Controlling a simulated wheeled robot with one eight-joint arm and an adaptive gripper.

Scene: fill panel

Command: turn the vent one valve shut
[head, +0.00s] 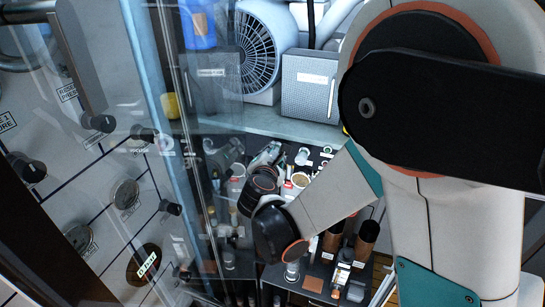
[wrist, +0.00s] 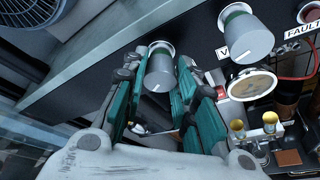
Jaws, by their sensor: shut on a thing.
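In the wrist view a silver-grey round knob (wrist: 160,74) on a white collar sits on the dark panel, with a white mark low on its rim. My gripper (wrist: 161,66) has its green-sided fingers around this knob, one on each side, and is shut on it. A second, similar knob (wrist: 246,42) stands apart to the right. A white label (wrist: 222,53) beside it shows only a "V"; the rest is hidden. I cannot read which knob is vent one. In the head view my arm covers much of the panel and I cannot make out the fingertips clearly.
A round gauge (wrist: 252,85) and brass fittings (wrist: 270,118) lie right of my gripper. A "FAULT" label (wrist: 303,32) is at the far right. In the head view a fan (head: 262,50) and a grey box (head: 310,83) stand behind, and a knobbed panel (head: 100,170) is at left.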

